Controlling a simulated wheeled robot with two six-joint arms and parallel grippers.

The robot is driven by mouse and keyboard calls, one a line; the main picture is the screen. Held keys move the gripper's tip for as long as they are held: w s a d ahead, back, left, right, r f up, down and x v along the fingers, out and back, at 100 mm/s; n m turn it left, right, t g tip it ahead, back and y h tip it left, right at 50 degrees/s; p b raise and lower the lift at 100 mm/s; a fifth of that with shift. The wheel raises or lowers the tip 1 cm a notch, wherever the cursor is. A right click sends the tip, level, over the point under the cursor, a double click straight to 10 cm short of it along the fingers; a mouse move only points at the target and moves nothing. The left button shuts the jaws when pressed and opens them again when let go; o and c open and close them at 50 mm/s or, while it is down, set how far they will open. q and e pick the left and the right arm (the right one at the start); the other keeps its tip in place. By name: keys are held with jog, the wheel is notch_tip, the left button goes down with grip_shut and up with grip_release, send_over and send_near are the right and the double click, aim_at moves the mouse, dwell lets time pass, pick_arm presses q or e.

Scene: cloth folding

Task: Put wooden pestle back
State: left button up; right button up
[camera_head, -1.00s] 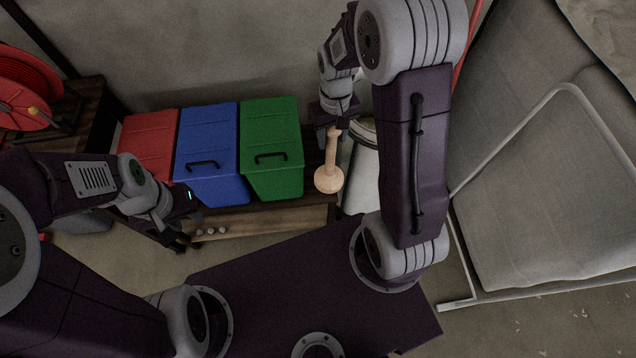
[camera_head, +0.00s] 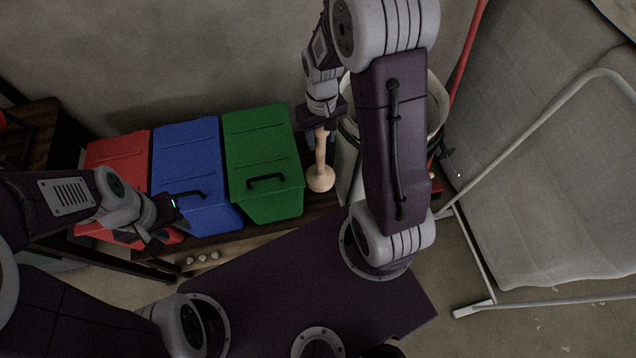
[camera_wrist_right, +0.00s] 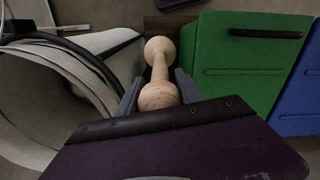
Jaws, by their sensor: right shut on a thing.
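The wooden pestle (camera_head: 320,172) hangs upright with its wide knob end down, just right of the green bin. My right gripper (camera_head: 320,128) is shut on its upper end. In the right wrist view the pestle (camera_wrist_right: 160,70) runs between the two fingers of my right gripper (camera_wrist_right: 156,92). I cannot tell whether its lower end touches the wooden bench (camera_head: 240,236). My left gripper (camera_head: 152,246) is low in front of the red and blue bins with nothing visible in it; its fingers are too dark and small to read.
A red bin (camera_head: 118,152), a blue bin (camera_head: 188,150) and a green bin (camera_head: 262,140) stand in a row on the bench. A white bucket (camera_head: 347,170) stands close right of the pestle; it also shows in the right wrist view (camera_wrist_right: 40,105). A grey sheet on a white frame (camera_head: 530,125) is at right.

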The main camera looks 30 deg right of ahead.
aim_at(321, 157)
notch_tip(321, 157, down, 5)
jog(key=shift+f+b, duration=0.1)
jog(key=shift+b, duration=0.55)
jog(key=shift+w+f, duration=0.1)
jog(key=shift+f, duration=0.3)
notch_tip(321, 157, down, 4)
jog(key=shift+r+b, duration=0.15)
jog(key=shift+b, duration=0.4)
jog(key=o, duration=1.4)
jog(key=shift+c, duration=0.2)
